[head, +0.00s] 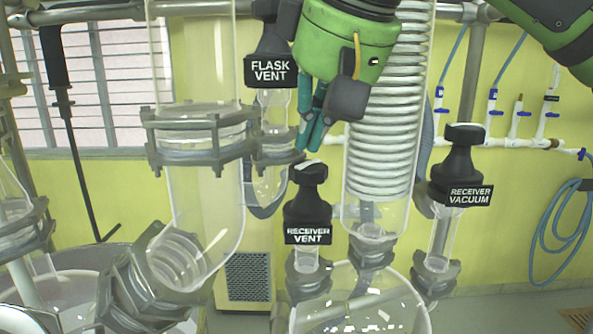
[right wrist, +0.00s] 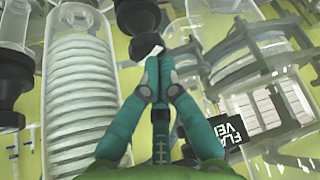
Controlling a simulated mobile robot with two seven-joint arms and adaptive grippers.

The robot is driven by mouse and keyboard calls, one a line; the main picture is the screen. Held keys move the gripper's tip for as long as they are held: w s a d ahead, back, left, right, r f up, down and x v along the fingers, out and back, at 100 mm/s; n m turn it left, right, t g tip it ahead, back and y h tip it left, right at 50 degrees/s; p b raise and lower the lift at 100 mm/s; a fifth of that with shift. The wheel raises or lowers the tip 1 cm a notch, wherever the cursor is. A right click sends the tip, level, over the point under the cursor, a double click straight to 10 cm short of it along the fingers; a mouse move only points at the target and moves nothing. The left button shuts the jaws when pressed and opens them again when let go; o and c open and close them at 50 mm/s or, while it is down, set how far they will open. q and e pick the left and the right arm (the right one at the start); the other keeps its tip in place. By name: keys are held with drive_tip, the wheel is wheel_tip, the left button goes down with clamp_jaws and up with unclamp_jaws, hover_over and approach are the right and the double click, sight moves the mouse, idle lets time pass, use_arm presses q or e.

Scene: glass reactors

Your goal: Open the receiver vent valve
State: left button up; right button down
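The receiver vent valve (head: 308,190) is a black knob with a white mark on top and a "RECEIVER VENT" label, upright on a glass neck in the lower middle of the head view. My right gripper (head: 308,145) points down with its teal fingertips just above the knob's top. In the right wrist view the two fingers (right wrist: 158,62) come together at the tips, with nothing seen held between them. A black knob (right wrist: 142,46) shows just beyond the tips there; whether they touch it I cannot tell. My left gripper is not in view.
The flask vent valve (head: 269,68) stands close left of my right gripper. The receiver vacuum valve (head: 461,180) stands to the right. A glass coil condenser (head: 384,150) is close behind on the right, and a wide glass tube (head: 205,190) is on the left.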

sight(318, 165)
drive_tip(key=f+b, duration=0.1)
drive_tip(key=f, duration=0.1)
drive_tip(key=d+f+b, duration=0.1)
drive_tip(key=f, duration=0.1)
drive_tip(key=shift+f, duration=0.15)
drive_tip(key=shift+a, duration=0.1)
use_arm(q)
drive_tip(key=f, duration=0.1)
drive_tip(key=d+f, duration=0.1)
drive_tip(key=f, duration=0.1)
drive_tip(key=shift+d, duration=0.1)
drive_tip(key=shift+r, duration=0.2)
use_arm(e)
drive_tip(key=shift+w, duration=0.1)
use_arm(q)
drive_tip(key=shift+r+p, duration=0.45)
drive_tip(key=shift+p, duration=0.1)
